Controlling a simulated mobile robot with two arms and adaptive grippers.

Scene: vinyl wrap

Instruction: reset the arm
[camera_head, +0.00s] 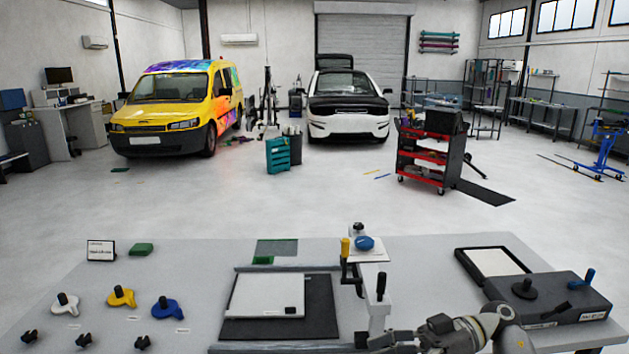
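My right arm (481,327) comes in low from the right over the front of the workbench (180,255). Its dark gripper (385,342) is at the bottom edge, just below an upright lever with a black handle (381,286). The fingertips are small and partly cut off, so I cannot tell whether they are open or touch the lever's base. A white panel (266,295) lies on a dark mat left of the levers. My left gripper is not in view.
A grey box (550,302) with a black knob and a blue handle is on the right, by a black-framed tray (461,252). White, yellow and blue knobbed pieces (122,297) lie at left. A blue item (364,243) sits on a white plate at the back.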

